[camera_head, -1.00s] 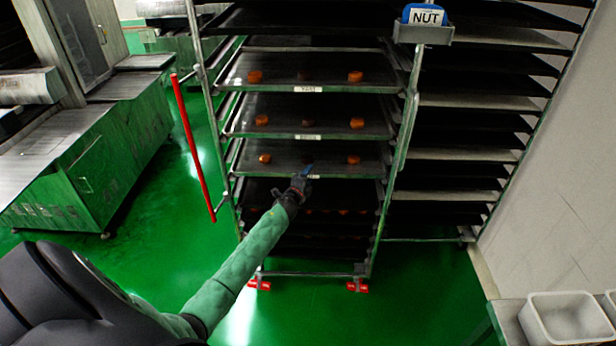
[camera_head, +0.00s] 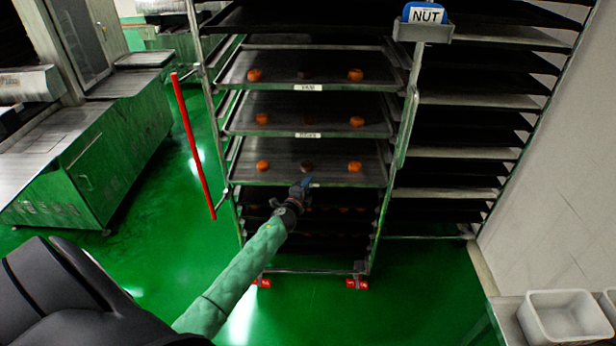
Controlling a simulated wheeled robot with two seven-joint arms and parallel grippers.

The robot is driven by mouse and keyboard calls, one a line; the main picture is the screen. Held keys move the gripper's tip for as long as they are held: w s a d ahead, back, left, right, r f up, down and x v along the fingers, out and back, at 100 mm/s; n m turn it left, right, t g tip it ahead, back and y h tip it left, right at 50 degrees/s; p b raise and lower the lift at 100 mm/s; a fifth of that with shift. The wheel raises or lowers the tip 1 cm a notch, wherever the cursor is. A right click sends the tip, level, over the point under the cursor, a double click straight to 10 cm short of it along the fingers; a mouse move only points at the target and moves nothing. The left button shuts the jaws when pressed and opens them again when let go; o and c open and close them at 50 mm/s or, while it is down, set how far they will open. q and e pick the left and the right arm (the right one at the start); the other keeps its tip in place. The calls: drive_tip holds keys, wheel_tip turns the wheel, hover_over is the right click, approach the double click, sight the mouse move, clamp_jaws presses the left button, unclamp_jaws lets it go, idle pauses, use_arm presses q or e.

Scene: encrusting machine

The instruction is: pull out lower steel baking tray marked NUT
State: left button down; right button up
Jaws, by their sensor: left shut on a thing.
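The lower steel baking tray (camera_head: 332,175) is the lowest of three trays that show their tops in the rack. It holds a few round pieces, orange-brown at left and right and darker in the middle. It sticks out of the rack's front, level. My left gripper (camera_head: 304,188) is shut on the middle of its front edge. The gripper covers the spot where a label would be, so no marking reads there. My right gripper is not in view.
Above are a middle tray (camera_head: 335,128) and an upper tray (camera_head: 330,80). Dark shelves lie below. A red bar (camera_head: 193,145) stands left of the rack. A second rack is at right, a white bin (camera_head: 567,316) at bottom right. Green floor in front is free.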

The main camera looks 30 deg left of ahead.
use_arm(q)
drive_tip(key=s+d, duration=0.5)
drive_tip(key=s, duration=0.4)
drive_tip(key=shift+d, duration=0.25)
drive_tip(key=c, duration=1.3)
unclamp_jaws()
drive_tip(key=shift+o, duration=0.5)
drive_tip(key=s+d+b, duration=0.1)
drive_tip(key=s+b, duration=0.1)
drive_tip(key=s, duration=0.5)
drive_tip(key=shift+s+b, duration=0.3)
drive_tip(key=shift+b, duration=0.05)
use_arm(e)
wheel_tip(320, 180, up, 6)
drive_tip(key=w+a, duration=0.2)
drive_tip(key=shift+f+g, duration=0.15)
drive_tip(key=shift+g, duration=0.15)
